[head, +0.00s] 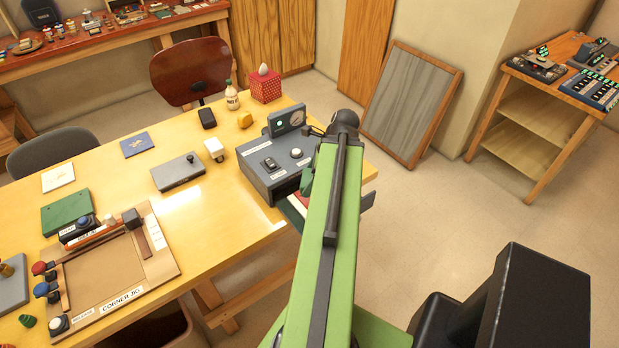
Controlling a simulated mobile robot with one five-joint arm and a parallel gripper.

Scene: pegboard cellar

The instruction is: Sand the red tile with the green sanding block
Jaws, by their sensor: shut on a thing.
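Whether block and tile touch is hidden.
A grey control box (273,170) with a gauge stands just left of my arm. Chairs stand behind; a framed board (411,103) leans on the wall.

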